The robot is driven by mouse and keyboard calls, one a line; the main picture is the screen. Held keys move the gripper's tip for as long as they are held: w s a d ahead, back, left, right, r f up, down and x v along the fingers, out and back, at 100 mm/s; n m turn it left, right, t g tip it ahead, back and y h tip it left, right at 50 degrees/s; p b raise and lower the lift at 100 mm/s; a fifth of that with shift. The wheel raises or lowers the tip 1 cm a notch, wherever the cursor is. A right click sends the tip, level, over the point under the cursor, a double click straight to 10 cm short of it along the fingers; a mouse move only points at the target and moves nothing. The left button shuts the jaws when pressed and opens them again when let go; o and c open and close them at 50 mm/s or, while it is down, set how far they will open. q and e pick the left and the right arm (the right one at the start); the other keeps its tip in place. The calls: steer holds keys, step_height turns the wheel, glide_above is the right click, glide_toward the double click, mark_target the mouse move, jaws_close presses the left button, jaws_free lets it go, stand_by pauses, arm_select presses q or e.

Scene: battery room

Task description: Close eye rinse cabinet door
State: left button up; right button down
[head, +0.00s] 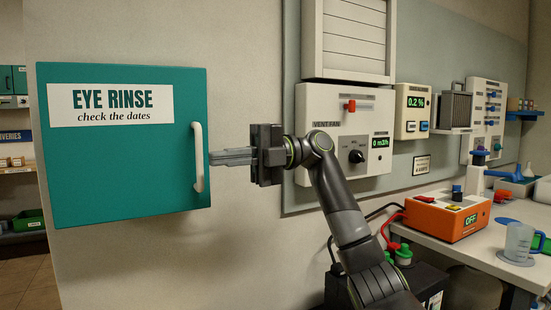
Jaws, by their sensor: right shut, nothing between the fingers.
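The teal eye rinse cabinet (120,150) is on the wall at the left in the head view. Its door faces me, with a white "EYE RINSE check the dates" label (110,105) and a pale upright handle (198,157) near its right edge. I see no gap or cabinet inside around the door, and the cabinet's depth is hidden. My right gripper (213,157) points left with its fingers shut and empty. Its tips are at the door's right edge, just right of the handle; whether they touch is unclear. My left gripper is not in view.
A vent fan panel (325,112) is on the wall right of my right gripper. An orange box (440,218) reading OFF and a clear jug (519,240) stand on the bench (487,262) at the right. Shelves (15,168) show at the far left. The wall below the cabinet is clear.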

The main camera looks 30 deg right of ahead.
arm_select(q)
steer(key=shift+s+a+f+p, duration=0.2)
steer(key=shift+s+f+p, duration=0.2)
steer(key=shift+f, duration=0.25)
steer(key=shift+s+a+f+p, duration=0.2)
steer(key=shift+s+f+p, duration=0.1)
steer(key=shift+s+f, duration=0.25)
arm_select(e)
steer(key=w+d, duration=0.4)
steer(key=d, duration=0.4)
steer(key=shift+w+d, duration=0.2)
steer(key=shift+d, duration=0.1)
